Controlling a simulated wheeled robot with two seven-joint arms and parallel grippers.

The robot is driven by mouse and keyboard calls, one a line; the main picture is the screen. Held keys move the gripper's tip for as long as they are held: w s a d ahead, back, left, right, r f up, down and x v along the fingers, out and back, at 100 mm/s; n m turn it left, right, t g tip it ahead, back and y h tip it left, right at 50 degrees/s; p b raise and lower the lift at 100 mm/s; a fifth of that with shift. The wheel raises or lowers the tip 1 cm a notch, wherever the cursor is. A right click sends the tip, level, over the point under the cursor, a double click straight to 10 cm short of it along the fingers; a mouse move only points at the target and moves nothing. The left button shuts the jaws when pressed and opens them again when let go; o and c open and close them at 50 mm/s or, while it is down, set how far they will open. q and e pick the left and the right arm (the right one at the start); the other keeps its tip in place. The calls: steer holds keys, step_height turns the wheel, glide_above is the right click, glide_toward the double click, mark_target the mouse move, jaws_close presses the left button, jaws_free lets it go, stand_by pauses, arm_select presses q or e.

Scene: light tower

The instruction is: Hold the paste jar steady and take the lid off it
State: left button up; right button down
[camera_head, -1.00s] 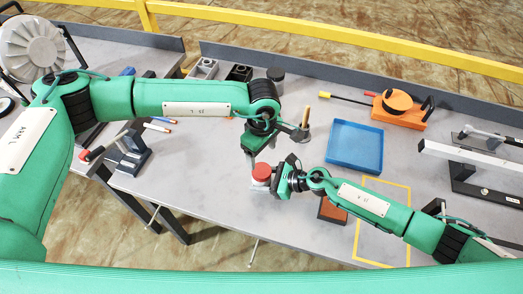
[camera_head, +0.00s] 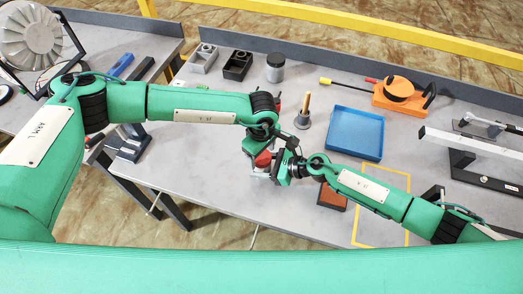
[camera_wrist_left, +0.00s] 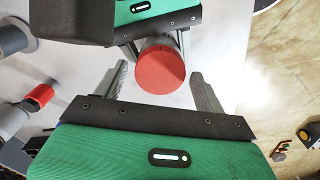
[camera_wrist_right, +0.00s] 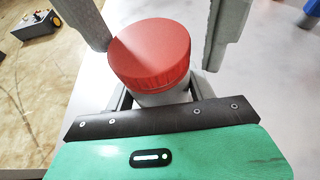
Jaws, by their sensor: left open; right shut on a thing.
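The paste jar stands upright near the table's front edge, with a red lid (camera_head: 263,159) on its pale body (camera_wrist_right: 163,97). My right gripper (camera_head: 276,170) is shut on the body below the lid. My left gripper (camera_head: 257,148) is open over the jar. In the left wrist view its fingers stand either side of the lid (camera_wrist_left: 160,66), with gaps. The right wrist view also shows grey fingers of my left gripper beside the lid (camera_wrist_right: 149,52). The lower body is mostly hidden.
A blue tray (camera_head: 384,137) and an orange device (camera_head: 403,95) lie to the right. A cone-based stand (camera_head: 303,119) is just behind the grippers. A grey lidded jar (camera_head: 275,67) and open boxes (camera_head: 236,66) are at the back. A brown block (camera_head: 330,197) lies beside my right arm.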

arm_select(q)
steer(key=c, duration=1)
steer(key=n, duration=0.8)
steer(key=shift+r, duration=0.3)
steer(key=shift+r, duration=0.9)
